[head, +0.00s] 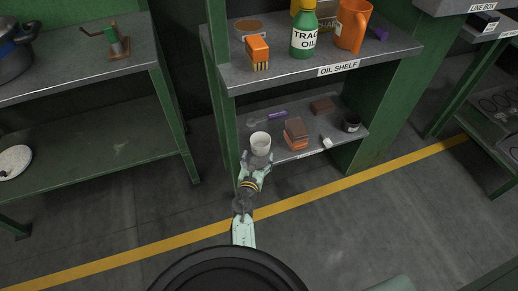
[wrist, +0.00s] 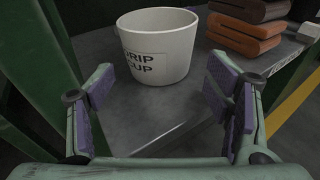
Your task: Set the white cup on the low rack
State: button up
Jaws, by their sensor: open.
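The white cup (head: 260,143) stands upright at the front left of the low rack (head: 323,140), the lower shelf under the oil shelf. In the wrist view the cup (wrist: 158,48) bears the words "DRIP CUP" and appears to rest on the grey shelf surface (wrist: 150,115). My gripper (head: 256,165) is at the shelf's front edge, just in front of the cup. In the wrist view its purple-padded fingers (wrist: 163,95) are spread wide and empty, with the cup beyond the fingertips and a gap of bare shelf between.
A white piece (head: 327,142), a dark jar (head: 351,122) and a purple-handled tool (head: 270,118) share this shelf. The oil shelf (head: 330,64) overhangs above. A green post (head: 222,110) stands close on the left.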

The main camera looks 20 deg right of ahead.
jog(key=v, duration=0.7)
jog(key=shift+s+a+r, duration=0.25)
jog(key=shift+r, duration=0.05)
